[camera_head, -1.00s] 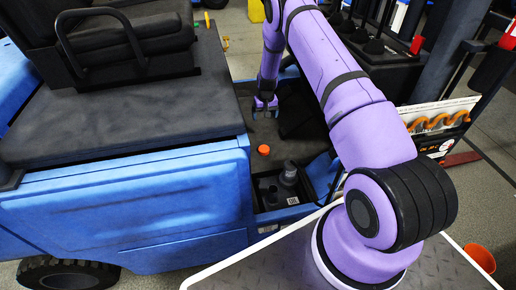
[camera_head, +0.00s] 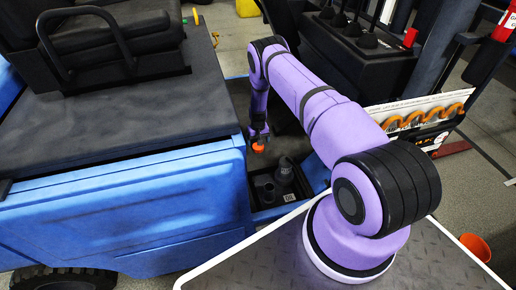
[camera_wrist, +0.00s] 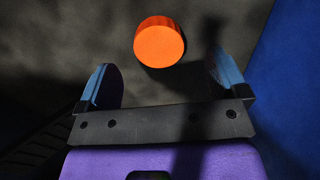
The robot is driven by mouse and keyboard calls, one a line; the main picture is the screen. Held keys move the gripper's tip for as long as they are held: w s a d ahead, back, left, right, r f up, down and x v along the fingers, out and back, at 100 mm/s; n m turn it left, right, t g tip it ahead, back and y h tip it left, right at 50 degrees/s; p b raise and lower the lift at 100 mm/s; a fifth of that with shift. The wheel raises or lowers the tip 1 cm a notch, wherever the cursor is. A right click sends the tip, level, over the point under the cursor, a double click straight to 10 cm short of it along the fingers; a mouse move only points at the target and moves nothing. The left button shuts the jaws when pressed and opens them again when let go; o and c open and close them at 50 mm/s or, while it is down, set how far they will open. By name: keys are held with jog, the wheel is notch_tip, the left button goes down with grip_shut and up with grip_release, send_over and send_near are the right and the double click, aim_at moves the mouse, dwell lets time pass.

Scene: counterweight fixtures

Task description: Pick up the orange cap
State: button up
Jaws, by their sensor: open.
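The orange cap (camera_wrist: 158,42) is a short round cylinder on the dark floor of the blue vehicle. In the wrist view it lies ahead of my gripper (camera_wrist: 160,80), a little beyond the line between the two blue-sided fingers. The fingers are apart with nothing between them. In the head view my gripper (camera_head: 258,138) hangs down right over the orange cap (camera_head: 258,148), which shows just below the fingertips. Whether the fingers touch the cap cannot be told.
A dark bin with a grey bottle (camera_head: 285,172) stands just in front of the cap. The vehicle's blue side panel (camera_head: 125,200) and black seat deck (camera_head: 120,100) rise to the left. A blue wall (camera_wrist: 295,90) stands at the right in the wrist view.

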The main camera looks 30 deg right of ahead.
aim_at(258, 147)
jog(key=shift+w+d+f, duration=0.1)
jog(key=shift+d+f, duration=0.05)
jog(key=shift+f, duration=2.4)
jog(key=c, duration=1)
